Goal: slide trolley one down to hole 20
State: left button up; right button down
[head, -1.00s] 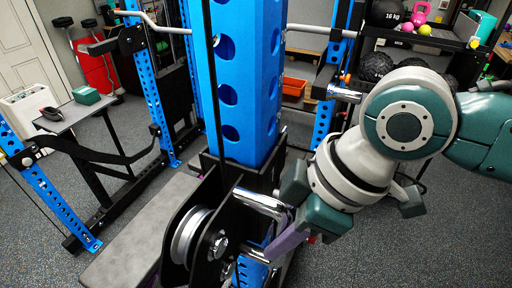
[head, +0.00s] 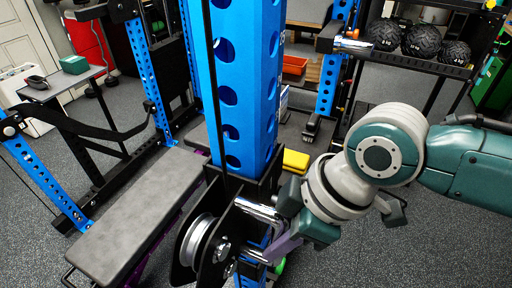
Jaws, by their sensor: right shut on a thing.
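The blue upright (head: 245,90) stands in the middle of the head view with a column of large round holes. Its hole numbers are too small to read. Trolley one (head: 207,258), with black plates and a silver pulley wheel, sits around the upright low in the picture. Several holes show above it. A chrome handle (head: 256,209) sticks out from its right side. My right gripper (head: 288,222) is shut on this handle, its fingers partly hiding it. The holes behind and below the trolley are hidden. My left gripper is not in view.
A grey bench (head: 135,215) lies close left of the trolley. A black strap (head: 95,127) and a small side table (head: 62,97) are further left. A yellow block (head: 296,160) lies behind the upright. A rack with black balls (head: 421,40) stands at back right. Floor at lower right is clear.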

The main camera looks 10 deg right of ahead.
jog(key=c, duration=0.7)
grip_release()
jog(key=shift+r, duration=0.1)
jog(key=v, duration=1)
jog(key=shift+s, duration=0.1)
